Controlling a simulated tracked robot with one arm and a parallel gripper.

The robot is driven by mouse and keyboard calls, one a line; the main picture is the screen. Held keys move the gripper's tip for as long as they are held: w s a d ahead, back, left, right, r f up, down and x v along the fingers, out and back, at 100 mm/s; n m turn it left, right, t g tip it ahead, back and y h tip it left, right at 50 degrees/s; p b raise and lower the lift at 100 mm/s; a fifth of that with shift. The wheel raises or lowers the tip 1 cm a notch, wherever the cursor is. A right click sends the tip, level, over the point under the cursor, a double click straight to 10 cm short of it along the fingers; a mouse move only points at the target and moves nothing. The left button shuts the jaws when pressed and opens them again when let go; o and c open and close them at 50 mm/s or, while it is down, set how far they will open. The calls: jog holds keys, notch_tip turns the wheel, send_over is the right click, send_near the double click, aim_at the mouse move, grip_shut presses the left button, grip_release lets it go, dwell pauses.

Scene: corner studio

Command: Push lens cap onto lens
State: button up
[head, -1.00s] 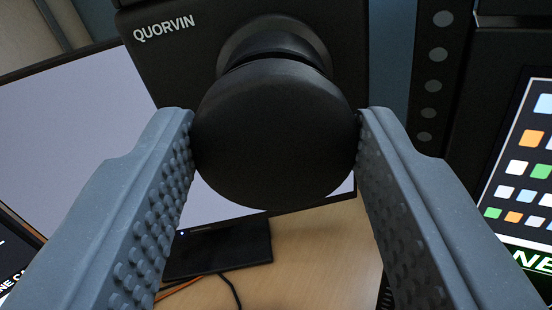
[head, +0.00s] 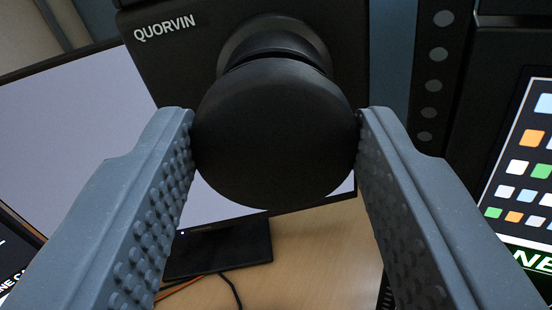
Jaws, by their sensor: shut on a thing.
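My gripper (head: 275,122) is shut on the round black lens cap (head: 274,135), with one grey studded finger at each side of its rim. The cap's flat face is turned towards me. Behind and a little above it is the black lens (head: 268,38) on the front of a dark camera body marked QUORVIN (head: 185,62). The cap overlaps the lower part of the lens in the picture and looks lower than the lens's centre. Whether cap and lens touch is hidden behind the cap.
A monitor with a pale blank screen (head: 85,135) stands behind at left. A dark box or base (head: 225,250) and cables (head: 228,285) are on the wooden table (head: 320,255) below. At right are a black rack (head: 433,80) and a screen with coloured squares (head: 525,165).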

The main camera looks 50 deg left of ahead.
jog(key=shift+w+a, duration=0.4)
jog(key=o, duration=1)
jog(key=shift+s+d, duration=0.1)
jog(key=b+v, duration=0.4)
jog(key=v, duration=0.9)
jog(key=shift+s+d+b, duration=0.15)
jog(key=shift+s+b, duration=0.05)
jog(key=shift+b, duration=0.15)
